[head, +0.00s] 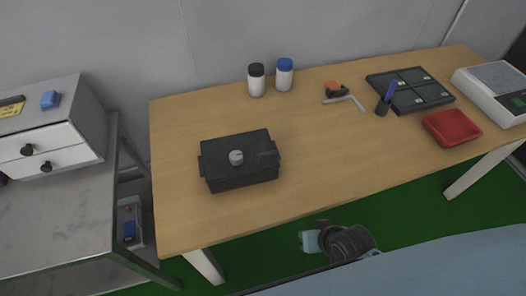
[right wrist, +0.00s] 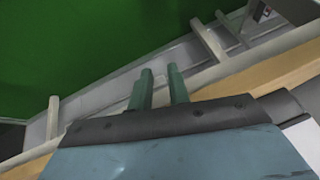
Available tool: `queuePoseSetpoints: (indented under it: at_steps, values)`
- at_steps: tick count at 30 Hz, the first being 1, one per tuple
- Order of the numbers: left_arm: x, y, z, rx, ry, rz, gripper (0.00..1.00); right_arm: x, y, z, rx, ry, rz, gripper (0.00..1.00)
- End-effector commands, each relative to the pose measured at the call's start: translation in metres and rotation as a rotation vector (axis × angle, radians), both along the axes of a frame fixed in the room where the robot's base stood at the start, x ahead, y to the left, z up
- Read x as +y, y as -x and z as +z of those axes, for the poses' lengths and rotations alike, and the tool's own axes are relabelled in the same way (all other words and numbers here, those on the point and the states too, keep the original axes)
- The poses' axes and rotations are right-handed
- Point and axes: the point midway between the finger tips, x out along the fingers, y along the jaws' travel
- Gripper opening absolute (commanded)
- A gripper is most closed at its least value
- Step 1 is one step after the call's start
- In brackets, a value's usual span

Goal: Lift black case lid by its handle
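The black case (head: 250,175) sits closed on the wooden table, left of the middle in the head view. Its black lid (head: 253,145) carries a small round grey knob handle (head: 236,157) on top. Nothing touches the case. My right gripper shows in the right wrist view (right wrist: 160,88), with its two green-grey fingers apart and nothing between them. It hangs over the green floor near a table edge, away from the case. Part of one of my arms shows below the table's front edge in the head view. My left gripper is not in view.
The table (head: 330,165) is clear around the case. Behind stand two white bottles, one black-capped (head: 256,82), one blue-capped (head: 285,76). To the right are a hex key (head: 345,99), a dark tray (head: 425,97), a red bin (head: 452,128) and a scale (head: 495,92). A drawer unit (head: 50,140) stands left.

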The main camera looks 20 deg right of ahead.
Motion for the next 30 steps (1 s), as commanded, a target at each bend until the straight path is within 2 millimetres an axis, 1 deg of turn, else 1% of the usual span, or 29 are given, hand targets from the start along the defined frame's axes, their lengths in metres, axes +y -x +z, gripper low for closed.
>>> queuePoseSetpoints:
  at_steps: [1, 7, 9, 12, 18, 24, 27, 30]
  values:
    - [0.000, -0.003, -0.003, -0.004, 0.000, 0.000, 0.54, 0.003, -0.005, 0.018, -0.024, -0.019, -0.008, 0.18]
    - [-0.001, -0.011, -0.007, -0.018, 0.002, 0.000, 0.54, 0.015, -0.018, 0.079, -0.109, -0.130, -0.066, 0.18]
    - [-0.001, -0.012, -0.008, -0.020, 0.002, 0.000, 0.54, 0.023, -0.026, 0.103, -0.163, -0.230, -0.122, 0.18]
    - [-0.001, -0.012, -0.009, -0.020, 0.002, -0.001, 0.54, 0.032, -0.040, 0.122, -0.226, -0.401, -0.218, 0.18]
    - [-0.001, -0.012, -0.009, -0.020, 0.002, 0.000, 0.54, 0.038, -0.063, 0.141, -0.307, -0.744, -0.408, 0.18]
    - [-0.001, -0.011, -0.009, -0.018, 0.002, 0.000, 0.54, 0.030, -0.079, 0.155, -0.348, -1.071, -0.575, 0.18]
    - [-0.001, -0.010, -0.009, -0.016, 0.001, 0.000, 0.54, 0.026, -0.084, 0.160, -0.357, -1.173, -0.625, 0.18]
    - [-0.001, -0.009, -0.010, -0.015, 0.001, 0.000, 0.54, 0.024, -0.087, 0.161, -0.360, -1.221, -0.647, 0.18]
